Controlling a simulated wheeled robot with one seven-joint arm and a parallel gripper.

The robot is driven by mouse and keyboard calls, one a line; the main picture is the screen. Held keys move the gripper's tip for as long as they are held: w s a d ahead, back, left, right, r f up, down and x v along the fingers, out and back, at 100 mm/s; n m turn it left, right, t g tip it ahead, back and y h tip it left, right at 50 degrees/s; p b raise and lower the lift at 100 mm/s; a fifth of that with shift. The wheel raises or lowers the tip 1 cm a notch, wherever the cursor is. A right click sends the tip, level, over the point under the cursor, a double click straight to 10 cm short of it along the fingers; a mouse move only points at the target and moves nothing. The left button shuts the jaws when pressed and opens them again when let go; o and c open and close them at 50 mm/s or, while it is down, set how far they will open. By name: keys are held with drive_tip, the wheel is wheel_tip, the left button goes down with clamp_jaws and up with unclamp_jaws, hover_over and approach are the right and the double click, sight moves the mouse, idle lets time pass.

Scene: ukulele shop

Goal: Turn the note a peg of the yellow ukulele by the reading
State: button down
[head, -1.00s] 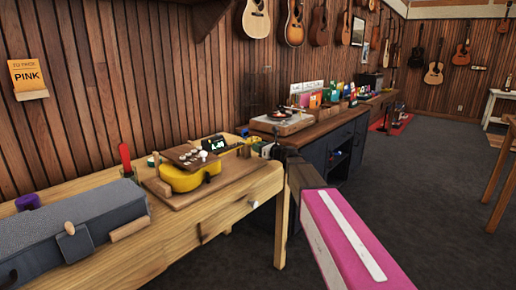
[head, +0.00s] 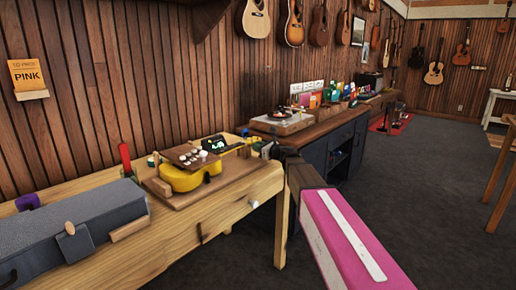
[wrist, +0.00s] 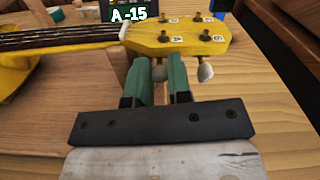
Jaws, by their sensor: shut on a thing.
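The yellow ukulele (head: 182,181) lies on the bench in the head view; its headstock (wrist: 150,38) fills the top of the wrist view. The headstock carries several dark posts with small letter tags. The note A tag (wrist: 178,39) is on the near side, by my gripper. My gripper (wrist: 164,64) has its green fingers shut on the pale knob of the A peg (wrist: 159,73), which shows between them. A second pale knob (wrist: 205,73) sticks out just right of the fingers. The tuner display (wrist: 129,14) reads A -15; it also shows in the head view (head: 215,143).
The ukulele rests on a wooden board (head: 215,186) on the bench. A grey case (head: 75,228) lies at the near left. Open floor (head: 420,190) lies to the right.

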drive_tip(key=n, duration=0.6)
idle(0.6)
drive_tip(key=c, duration=1.3)
unclamp_jaws()
drive_tip(key=shift+s+d, duration=0.1)
drive_tip(key=v, duration=1)
drive_tip(key=shift+s+d, duration=0.2)
drive_tip(key=shift+s, duration=0.05)
